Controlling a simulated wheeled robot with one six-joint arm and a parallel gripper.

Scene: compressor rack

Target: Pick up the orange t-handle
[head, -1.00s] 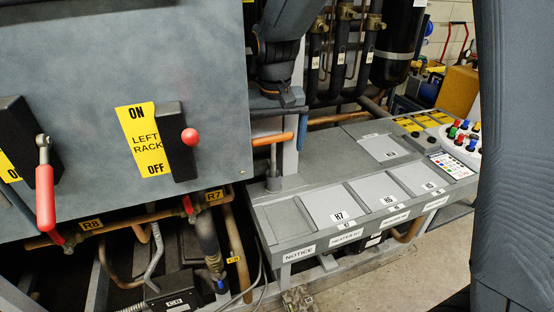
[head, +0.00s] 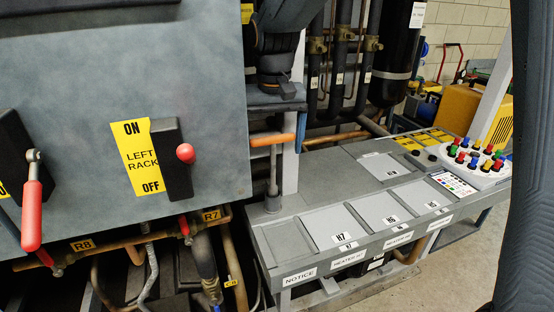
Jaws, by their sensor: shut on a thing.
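The orange t-handle (head: 272,139) shows in the head view just left of centre, its crossbar roughly level. Its thin grey shaft hangs straight down toward a short grey cylinder (head: 272,203) at the left back corner of the grey bench. I cannot tell whether the shaft's lower end is still inside that cylinder. My gripper (head: 279,121) comes down from above and is shut on the crossbar. The fingertips are partly hidden, so the exact grip is hard to see.
The grey cabinet (head: 90,70) with the LEFT RACK switch (head: 171,158) stands close on the left. The grey bench (head: 300,255) with labelled panels runs to the right toward coloured buttons (head: 476,152). Dark vertical pipes (head: 340,70) stand behind.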

